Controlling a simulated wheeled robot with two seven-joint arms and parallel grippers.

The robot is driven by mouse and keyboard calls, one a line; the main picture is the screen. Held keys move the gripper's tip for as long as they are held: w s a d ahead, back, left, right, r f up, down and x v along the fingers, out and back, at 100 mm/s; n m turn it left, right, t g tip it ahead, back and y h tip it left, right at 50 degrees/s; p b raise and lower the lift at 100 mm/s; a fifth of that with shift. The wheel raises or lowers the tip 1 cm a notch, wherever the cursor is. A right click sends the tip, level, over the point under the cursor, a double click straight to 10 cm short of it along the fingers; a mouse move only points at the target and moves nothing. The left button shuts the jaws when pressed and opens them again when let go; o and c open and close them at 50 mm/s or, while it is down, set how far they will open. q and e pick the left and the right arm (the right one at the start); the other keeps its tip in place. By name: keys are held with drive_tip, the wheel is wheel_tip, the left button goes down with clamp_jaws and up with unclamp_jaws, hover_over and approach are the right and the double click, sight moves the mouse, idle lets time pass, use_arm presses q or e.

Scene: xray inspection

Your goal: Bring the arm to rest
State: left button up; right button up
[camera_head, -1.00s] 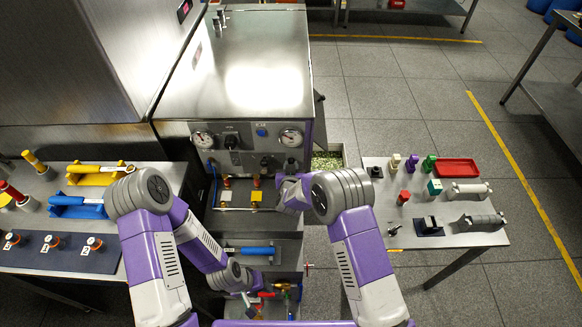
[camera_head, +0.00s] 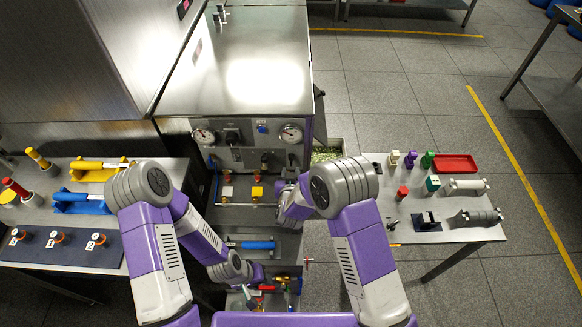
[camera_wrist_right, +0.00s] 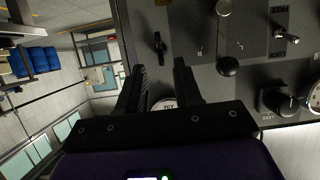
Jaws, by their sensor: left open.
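My right arm reaches from the lower right toward the machine's control panel (camera_head: 250,145). My right gripper (camera_wrist_right: 160,68) shows two dark fingers apart with nothing between them in the right wrist view. The panel with knobs and toggles lies beyond them. In the head view its fingers are mostly hidden behind the arm. My left arm bends in from the left. My left gripper (camera_head: 250,298) is low at the centre, by the lower shelf of the machine, open, small and partly hidden by the clutter there.
A blue-handled tool (camera_head: 252,245) lies on a shelf between my arms. The left table (camera_head: 28,222) holds yellow and blue tool holders. The right table (camera_head: 390,240) holds small blocks, metal parts and a red tray (camera_head: 455,163). Open floor lies to the right.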

drive_tip(key=shift+s+r, duration=0.1)
drive_tip(key=shift+s, duration=0.15)
idle(0.3)
drive_tip(key=s+d+f+m+g+y, duration=0.1)
drive_tip(key=s+d+f+g, duration=0.65)
drive_tip(key=s+f, duration=0.45)
drive_tip(key=s+d+f+m+g+y, duration=0.1)
drive_tip(key=s+g, duration=0.1)
drive_tip(key=s, duration=0.7)
drive_tip(key=s+d+f+g+y, duration=0.1)
drive_tip(key=s+g+y, duration=0.1)
drive_tip(key=s, duration=0.7)
drive_tip(key=shift+s+d+m+g, duration=0.25)
drive_tip(key=shift+s+m+g, duration=0.15)
drive_tip(key=shift+g, duration=0.45)
